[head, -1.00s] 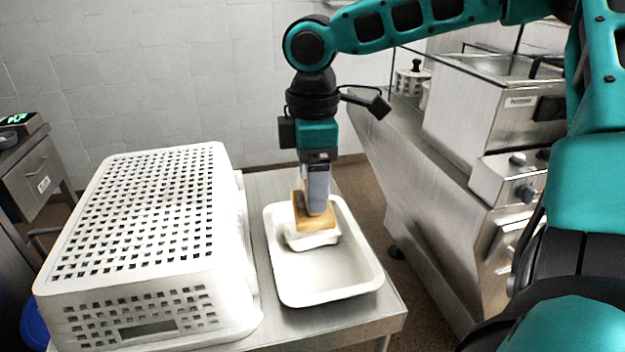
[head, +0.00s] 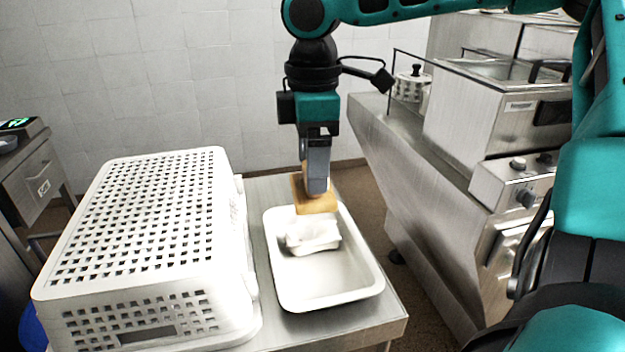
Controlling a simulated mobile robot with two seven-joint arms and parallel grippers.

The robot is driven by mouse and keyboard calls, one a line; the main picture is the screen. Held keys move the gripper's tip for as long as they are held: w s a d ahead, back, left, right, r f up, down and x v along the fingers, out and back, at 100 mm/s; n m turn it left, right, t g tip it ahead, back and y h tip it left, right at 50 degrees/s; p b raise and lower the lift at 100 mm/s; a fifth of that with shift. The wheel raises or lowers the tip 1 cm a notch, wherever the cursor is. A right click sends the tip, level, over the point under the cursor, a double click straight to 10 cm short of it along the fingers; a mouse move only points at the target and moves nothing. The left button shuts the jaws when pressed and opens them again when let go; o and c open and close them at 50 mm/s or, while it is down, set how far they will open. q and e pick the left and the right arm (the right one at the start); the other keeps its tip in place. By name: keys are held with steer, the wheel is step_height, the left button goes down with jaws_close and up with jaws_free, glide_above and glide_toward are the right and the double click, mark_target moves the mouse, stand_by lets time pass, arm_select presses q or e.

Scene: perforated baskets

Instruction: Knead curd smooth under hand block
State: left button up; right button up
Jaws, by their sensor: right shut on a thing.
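A white tray (head: 330,290) stands on the steel table. The white curd (head: 314,236) lies as a lump in the tray's far half. My right gripper (head: 317,188) points down over the tray and is shut on the tan hand block (head: 314,204). The block is over the far part of the curd, its lower face just above the lump; whether it still touches there I cannot tell. My left gripper is not in view.
A large white perforated basket (head: 140,215) stands upside down left of the tray, close to it. The steel table (head: 345,331) is bare along its front edge. A steel appliance (head: 470,170) stands to the right, across a floor gap.

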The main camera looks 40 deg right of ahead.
steer(key=shift+f+b, duration=1)
steer(key=shift+f, duration=2)
steer(key=shift+f, duration=0.55)
step_height(320, 180, up, 3)
steer(key=shift+f+p, duration=0.15)
steer(key=shift+p, duration=1)
steer(key=shift+r, duration=2.2)
steer(key=shift+w+d, duration=0.1)
